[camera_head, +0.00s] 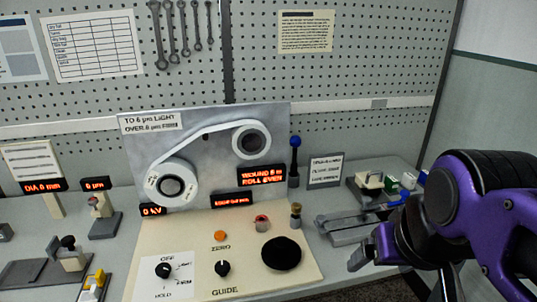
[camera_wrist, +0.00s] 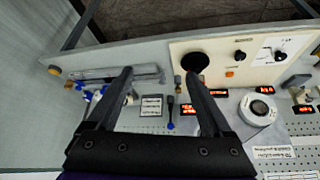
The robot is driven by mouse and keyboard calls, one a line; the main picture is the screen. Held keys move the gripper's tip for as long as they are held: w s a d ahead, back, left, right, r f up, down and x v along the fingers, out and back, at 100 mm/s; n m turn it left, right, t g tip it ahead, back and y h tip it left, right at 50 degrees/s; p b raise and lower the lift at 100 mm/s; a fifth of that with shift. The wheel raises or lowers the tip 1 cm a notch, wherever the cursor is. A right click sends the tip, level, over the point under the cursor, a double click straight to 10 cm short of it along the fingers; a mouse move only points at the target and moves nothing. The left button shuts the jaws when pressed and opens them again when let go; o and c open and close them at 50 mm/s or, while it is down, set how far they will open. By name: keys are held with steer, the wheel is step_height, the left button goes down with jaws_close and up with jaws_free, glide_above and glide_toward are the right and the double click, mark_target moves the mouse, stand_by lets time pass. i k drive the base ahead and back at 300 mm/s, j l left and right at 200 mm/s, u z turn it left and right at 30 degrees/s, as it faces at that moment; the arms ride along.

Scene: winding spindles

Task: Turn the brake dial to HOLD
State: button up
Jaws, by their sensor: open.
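The brake dial (camera_head: 163,270) is a small black knob on a white plate at the left of the cream control panel (camera_head: 205,285). OFF stands above it, LIGHT and FIRM to its right and HOLD below it. Its white mark is too small to read surely. The dial also shows at the upper right of the wrist view (camera_wrist: 280,56). My gripper (camera_head: 370,248) is at the right of the head view, well right of the panel and apart from the dial. In the wrist view its two fingers (camera_wrist: 158,75) are spread with nothing held between them.
A second black knob (camera_head: 222,268), marked GUIDE, sits right of the brake dial. An orange button (camera_head: 220,235), a large black disc (camera_head: 281,253) and small posts share the panel. The winding plate (camera_head: 205,125) stands behind. Metal bars (camera_head: 350,232) lie near my gripper.

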mark_target(163, 270)
steer(key=u, duration=1.35)
